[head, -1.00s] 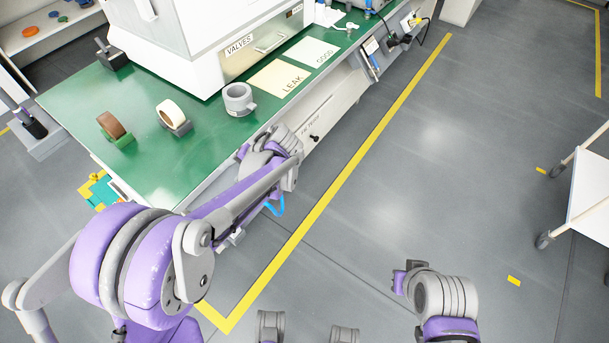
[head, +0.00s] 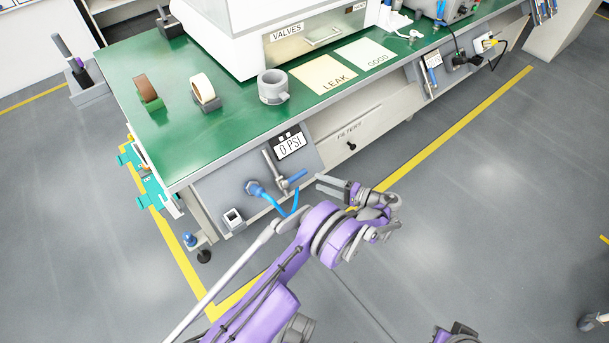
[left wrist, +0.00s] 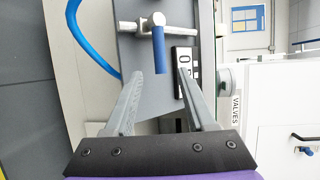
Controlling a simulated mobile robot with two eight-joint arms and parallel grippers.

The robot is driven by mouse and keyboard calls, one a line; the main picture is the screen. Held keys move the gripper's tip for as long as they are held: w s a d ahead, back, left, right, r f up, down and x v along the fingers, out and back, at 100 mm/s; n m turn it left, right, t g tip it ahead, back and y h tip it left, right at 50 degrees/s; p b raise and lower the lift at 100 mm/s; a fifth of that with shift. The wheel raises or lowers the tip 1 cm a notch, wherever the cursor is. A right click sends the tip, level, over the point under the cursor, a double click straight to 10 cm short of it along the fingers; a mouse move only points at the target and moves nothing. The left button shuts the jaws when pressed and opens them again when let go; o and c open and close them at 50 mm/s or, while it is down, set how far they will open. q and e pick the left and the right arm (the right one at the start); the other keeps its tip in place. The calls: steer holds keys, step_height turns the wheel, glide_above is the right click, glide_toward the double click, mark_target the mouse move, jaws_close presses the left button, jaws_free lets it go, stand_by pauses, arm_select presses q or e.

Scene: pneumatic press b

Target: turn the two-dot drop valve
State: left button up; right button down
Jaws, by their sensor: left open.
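My left gripper (head: 319,183) is open and empty, just right of the handle. In the left wrist view the blue handle (left wrist: 158,50) points toward me, its near end between the open fingertips (left wrist: 160,73). Contact cannot be told. Only a piece of my right arm shows at the bottom edge.
A blue hose (head: 293,204) loops below the valve from a blue fitting (head: 255,188). The green bench top (head: 180,140) overhangs with tape rolls and a grey mug (head: 272,87).

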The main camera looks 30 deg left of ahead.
mark_target(300, 175)
arm_select(q)
steer(key=a, duration=0.6)
steer(key=a+f, duration=0.1)
steer(key=a, duration=0.2)
steer(key=shift+f, duration=0.1)
steer(key=shift+c, duration=0.3)
jaws_close()
stand_by(0.8)
